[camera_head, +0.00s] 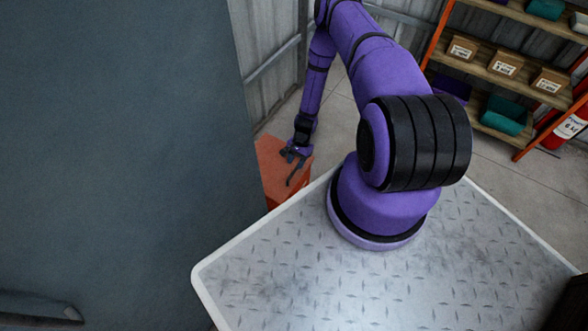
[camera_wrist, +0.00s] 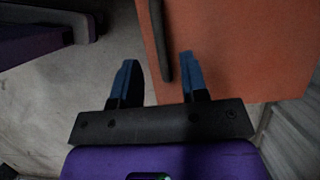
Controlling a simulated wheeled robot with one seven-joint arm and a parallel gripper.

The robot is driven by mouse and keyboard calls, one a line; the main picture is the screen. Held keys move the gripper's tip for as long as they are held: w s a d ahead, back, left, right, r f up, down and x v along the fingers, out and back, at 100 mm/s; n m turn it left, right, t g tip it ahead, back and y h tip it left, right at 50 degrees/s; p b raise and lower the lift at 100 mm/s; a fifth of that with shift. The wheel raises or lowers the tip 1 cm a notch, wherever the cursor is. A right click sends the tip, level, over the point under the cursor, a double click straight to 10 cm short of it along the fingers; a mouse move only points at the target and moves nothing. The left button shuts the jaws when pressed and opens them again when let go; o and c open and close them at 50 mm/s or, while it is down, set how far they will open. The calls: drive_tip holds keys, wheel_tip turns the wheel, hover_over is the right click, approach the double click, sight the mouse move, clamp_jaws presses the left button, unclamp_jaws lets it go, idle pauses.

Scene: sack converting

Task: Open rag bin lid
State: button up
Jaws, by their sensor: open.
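The rag bin is an orange-red box (camera_head: 273,158) low beside the corrugated wall in the head view, partly hidden by the grey panel and my arm. Its flat lid (camera_wrist: 235,45) fills the upper right of the wrist view and looks shut. A dark bar handle (camera_wrist: 160,40) runs along the lid near its left edge. My gripper (camera_wrist: 157,70) is open, with its two blue fingertips on either side of the handle's lower end in the picture. Whether they touch it or hover above it I cannot tell. In the head view my gripper (camera_head: 292,157) is over the lid.
A large grey panel (camera_head: 110,150) stands close on the left. A shelf rack with boxes (camera_head: 505,65) and a red extinguisher (camera_head: 565,125) are at the upper right. Corrugated wall (camera_head: 265,45) stands behind the bin. Concrete floor (camera_head: 510,180) is clear on the right.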

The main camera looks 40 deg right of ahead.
sight(293, 171)
drive_tip(key=shift+x, duration=2.1)
clamp_jaws()
